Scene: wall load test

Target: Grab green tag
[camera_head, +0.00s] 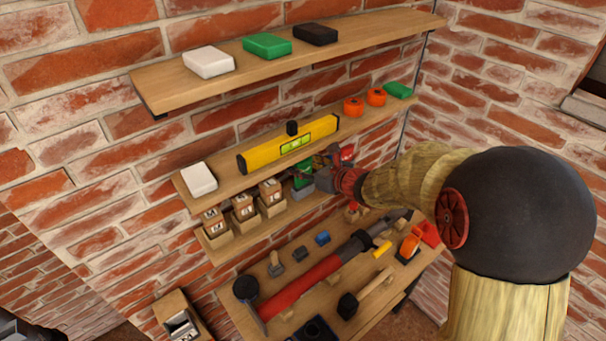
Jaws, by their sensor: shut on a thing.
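My gripper (318,174) reaches in from the right to the narrow shelf below the yellow level. It is shut on a small green piece, seemingly the green tag (302,180), at its fingertips. The fingers and the shelf above partly hide the piece, so its full shape and whether it touches the shelf cannot be told. Other green blocks lie apart from my gripper: one on the top shelf (267,45) and one at the right end of the middle shelf (398,90).
The yellow level (288,144) lies on the middle shelf (228,182) just above my gripper. Several wooden boxes (243,206) stand to its left. A red item (347,154) is close on its right. Below, a long red-handled tool (305,286) crosses the lower board.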

